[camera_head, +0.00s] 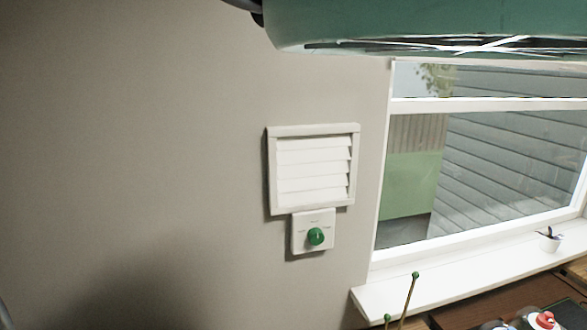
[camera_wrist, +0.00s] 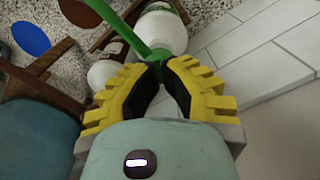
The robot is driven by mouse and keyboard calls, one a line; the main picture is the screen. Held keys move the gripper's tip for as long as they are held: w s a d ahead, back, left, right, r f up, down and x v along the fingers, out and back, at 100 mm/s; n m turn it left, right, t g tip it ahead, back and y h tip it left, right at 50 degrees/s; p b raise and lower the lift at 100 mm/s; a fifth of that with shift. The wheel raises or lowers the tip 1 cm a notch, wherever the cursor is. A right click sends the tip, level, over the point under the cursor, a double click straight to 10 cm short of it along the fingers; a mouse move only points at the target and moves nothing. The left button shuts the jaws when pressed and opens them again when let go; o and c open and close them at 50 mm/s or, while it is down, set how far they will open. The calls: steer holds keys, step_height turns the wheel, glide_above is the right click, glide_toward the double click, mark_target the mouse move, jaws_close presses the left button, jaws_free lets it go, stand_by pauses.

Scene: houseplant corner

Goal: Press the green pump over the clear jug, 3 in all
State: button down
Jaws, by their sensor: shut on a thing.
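In the wrist view, my gripper (camera_wrist: 160,66) has yellow fingers with black pads, and their tips meet at a long, narrow green piece (camera_wrist: 128,35). My gripper is shut on this piece. It runs to the upper left, with a short branch toward the right; I cannot tell for sure that it is the green pump. A white bottle (camera_wrist: 164,32) lies just beyond the fingertips in the picture, partly behind the green piece. A second white container (camera_wrist: 103,73) is left of the fingers. I cannot make out the clear jug in either view. The head view does not show my gripper.
In the head view, a wall vent (camera_head: 313,168) sits above a green knob (camera_head: 316,236). A red-topped item (camera_head: 544,320) is at lower right.

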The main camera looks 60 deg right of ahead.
steer(key=shift+d+r, duration=0.1)
steer(key=shift+r+p, duration=1.75)
steer(key=shift+r, duration=0.4)
steer(key=shift+f, duration=0.25)
steer(key=shift+f+b, duration=2.1)
steer(key=shift+b, duration=0.05)
steer(key=shift+r, duration=0.15)
steer(key=shift+r+p, duration=1.8)
steer(key=shift+r, duration=0.4)
steer(key=shift+r, duration=0.1)
